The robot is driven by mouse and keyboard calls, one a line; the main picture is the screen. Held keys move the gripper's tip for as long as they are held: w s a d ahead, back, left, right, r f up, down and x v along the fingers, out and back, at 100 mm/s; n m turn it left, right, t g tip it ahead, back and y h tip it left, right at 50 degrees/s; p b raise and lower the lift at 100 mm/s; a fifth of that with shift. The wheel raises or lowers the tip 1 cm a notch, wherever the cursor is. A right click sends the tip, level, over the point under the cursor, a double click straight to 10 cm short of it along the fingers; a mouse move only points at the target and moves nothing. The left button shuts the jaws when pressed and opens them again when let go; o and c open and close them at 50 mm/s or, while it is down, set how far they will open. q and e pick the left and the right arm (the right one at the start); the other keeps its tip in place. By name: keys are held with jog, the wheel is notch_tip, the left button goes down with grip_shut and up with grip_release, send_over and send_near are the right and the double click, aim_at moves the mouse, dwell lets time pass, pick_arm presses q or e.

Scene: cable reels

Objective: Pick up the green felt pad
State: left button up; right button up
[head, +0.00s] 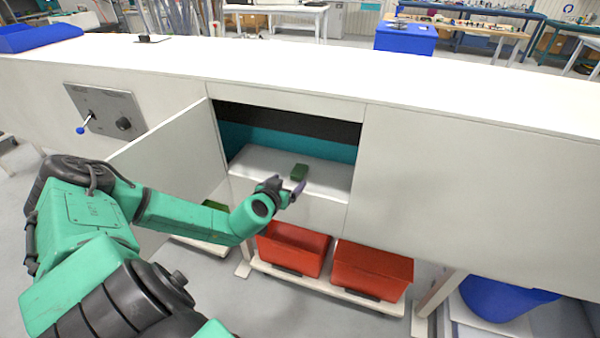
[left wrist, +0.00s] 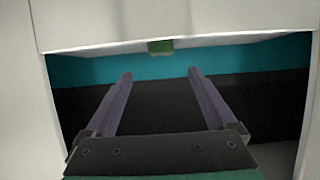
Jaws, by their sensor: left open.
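The green felt pad (head: 300,172) is a small dark green block on the white shelf inside the open cabinet. My left gripper (head: 296,188) is at the cabinet opening, just in front of the pad and apart from it in the head view. In the left wrist view the gripper (left wrist: 158,76) is open, with its two purple fingers spread and nothing between them. The pad (left wrist: 160,46) shows there at the top middle, beyond the fingertips, partly cut off by a pale edge. My right gripper is not in view.
The cabinet door (head: 170,150) stands open left of the opening, beside my left arm. A white counter top (head: 330,75) runs above. Below are red bins (head: 372,270) and a blue bin (head: 500,298). A panel with a blue-knobbed lever (head: 103,108) is at left.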

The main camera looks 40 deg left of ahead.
aim_at(299, 171)
pick_arm(q)
jog(key=x, duration=0.5)
jog(key=shift+a, duration=0.2)
jog(key=p+x, duration=0.1)
jog(key=x, duration=0.3)
jog(key=shift+w, duration=0.25)
jog(key=shift+w+a+f, duration=0.15)
jog(key=shift+w+f, duration=0.15)
jog(key=shift+s+r, duration=0.1)
jog(key=c, duration=1.4)
